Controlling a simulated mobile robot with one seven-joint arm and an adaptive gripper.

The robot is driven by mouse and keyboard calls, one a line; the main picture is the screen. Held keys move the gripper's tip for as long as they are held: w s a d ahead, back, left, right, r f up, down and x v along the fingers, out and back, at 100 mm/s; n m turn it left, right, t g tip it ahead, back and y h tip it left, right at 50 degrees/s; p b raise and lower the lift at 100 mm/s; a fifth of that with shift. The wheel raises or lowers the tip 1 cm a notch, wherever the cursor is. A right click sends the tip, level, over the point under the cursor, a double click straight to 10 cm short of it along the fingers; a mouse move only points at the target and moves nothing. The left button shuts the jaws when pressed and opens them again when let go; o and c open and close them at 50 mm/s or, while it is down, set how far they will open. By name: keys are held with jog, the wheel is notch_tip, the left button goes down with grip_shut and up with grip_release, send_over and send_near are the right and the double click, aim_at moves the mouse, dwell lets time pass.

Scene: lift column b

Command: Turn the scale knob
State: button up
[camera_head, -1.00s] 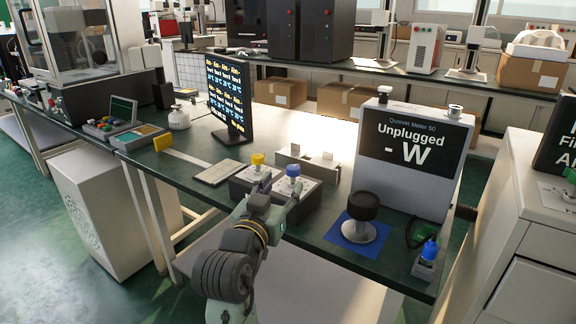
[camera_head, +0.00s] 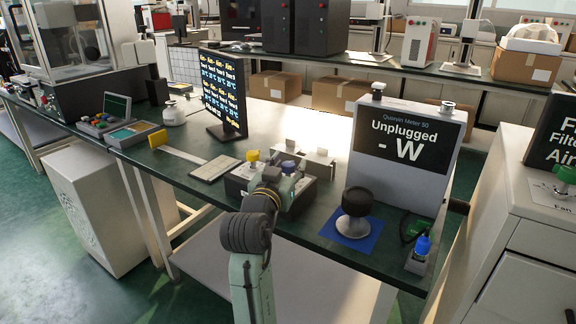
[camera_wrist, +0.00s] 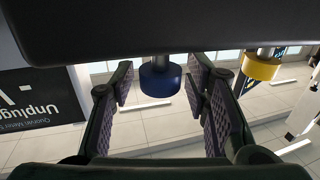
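A dark control box (camera_head: 303,200) on the dark-green bench has a yellow knob (camera_head: 251,156) and a blue knob. No label shows which is the scale knob. The blue knob (camera_wrist: 158,82) shows in the wrist view between the fingers of my gripper (camera_wrist: 166,100), with gaps on both sides. The yellow knob (camera_wrist: 261,66) is to its right, outside the fingers. My gripper is open and empty. In the head view my gripper (camera_head: 286,170) is over the box and hides the blue knob. The meter (camera_head: 404,150) behind reads "Unplugged - W".
A black round-topped piece (camera_head: 357,202) stands on a blue mat (camera_head: 370,240) right of the box. A monitor (camera_head: 223,95) and a flat pad (camera_head: 215,168) are to the left.

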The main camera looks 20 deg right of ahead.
grip_shut()
dwell(0.3)
jog(key=shift+p, duration=0.3)
jog(key=n+t+y+p, duration=0.1)
jog(key=n+t+y, duration=0.1)
jog(key=y, duration=0.2)
jog(key=shift+d+n+p, duration=0.1)
jog(key=shift+n+p, duration=0.25)
jog(key=shift+n, duration=0.05)
jog(key=shift+n+t+y, duration=0.7)
jog(key=shift+n+y, duration=0.8)
jog(key=shift+y, duration=0.6)
jog(key=shift+o, duration=0.9)
grip_release()
